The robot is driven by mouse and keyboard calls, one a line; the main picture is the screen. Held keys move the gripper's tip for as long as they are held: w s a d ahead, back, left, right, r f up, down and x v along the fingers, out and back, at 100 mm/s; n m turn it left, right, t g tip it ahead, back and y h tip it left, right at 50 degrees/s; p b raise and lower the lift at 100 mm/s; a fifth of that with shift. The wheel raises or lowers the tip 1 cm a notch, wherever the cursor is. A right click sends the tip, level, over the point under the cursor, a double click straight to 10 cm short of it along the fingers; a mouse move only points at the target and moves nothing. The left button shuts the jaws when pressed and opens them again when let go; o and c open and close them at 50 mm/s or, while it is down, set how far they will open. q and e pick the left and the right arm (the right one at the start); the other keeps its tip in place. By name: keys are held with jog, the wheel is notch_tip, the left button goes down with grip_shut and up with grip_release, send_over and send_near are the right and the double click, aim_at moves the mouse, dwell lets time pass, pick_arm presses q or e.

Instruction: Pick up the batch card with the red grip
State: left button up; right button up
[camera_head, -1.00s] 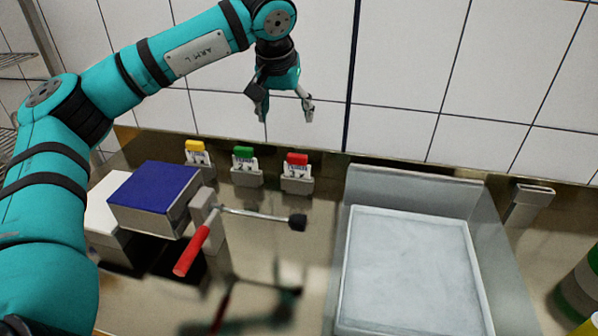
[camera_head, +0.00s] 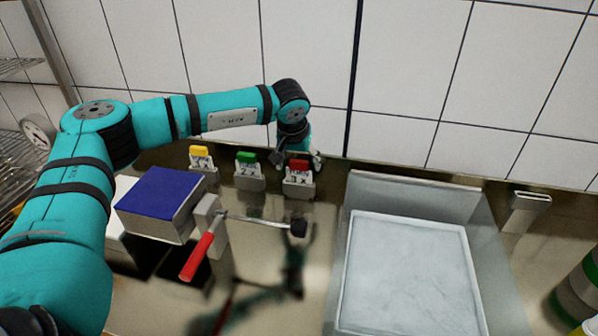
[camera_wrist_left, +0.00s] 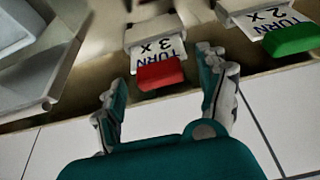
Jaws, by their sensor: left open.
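The batch card with the red grip (camera_head: 299,165) stands in a small grey holder at the back of the steel counter, the rightmost of three cards. In the left wrist view its red grip (camera_wrist_left: 160,74) sits between and just ahead of my fingers, and the card reads "TURN 3 x". My left gripper (camera_head: 299,160) is above and behind this card; its fingers (camera_wrist_left: 158,92) are open on either side of the grip, with no contact that I can make out. My right gripper does not show.
A green-grip card (camera_head: 247,158) and a yellow-grip card (camera_head: 201,152) stand to the left. A blue-topped block (camera_head: 160,190) and a red-handled lever (camera_head: 197,257) are in front. A tray (camera_head: 345,280) lies at right. The tiled wall is close behind.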

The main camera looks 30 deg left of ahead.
pick_arm(q)
jog(key=shift+w+a+f, duration=0.1)
jog(key=shift+w+f, duration=0.15)
jog(key=shift+f, duration=0.4)
jog(key=c, duration=0.7)
jog(key=shift+r, duration=0.1)
